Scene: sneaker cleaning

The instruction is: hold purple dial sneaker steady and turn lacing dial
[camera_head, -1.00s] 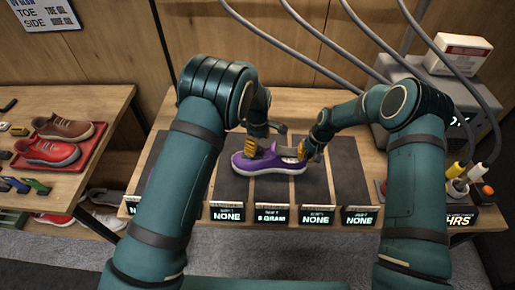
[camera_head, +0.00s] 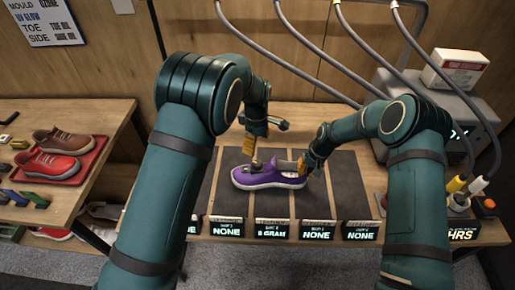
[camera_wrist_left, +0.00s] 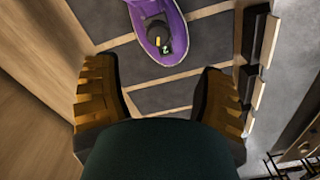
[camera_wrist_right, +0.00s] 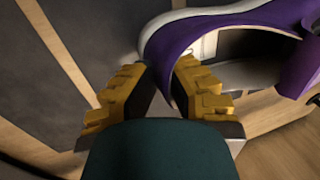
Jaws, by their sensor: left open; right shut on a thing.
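The purple sneaker (camera_head: 270,178) stands upright on the dark mat of the bench, toe to the left. Its dark round lacing dial (camera_wrist_left: 158,32) shows on top in the left wrist view, with small yellow and green marks. My left gripper (camera_head: 258,154) is above the front of the shoe; in the left wrist view its fingers (camera_wrist_left: 160,95) are wide apart with nothing between them. My right gripper (camera_head: 304,168) is at the heel end. In the right wrist view its fingers (camera_wrist_right: 162,85) are closed on the purple heel wall (camera_wrist_right: 170,62).
Lit slot labels (camera_head: 272,230) line the bench's front edge. A grey machine (camera_head: 455,110) with hanging hoses and a white box (camera_head: 454,68) stands at the right. A side table on the left holds a red tray (camera_head: 75,172) with brown and red shoes.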

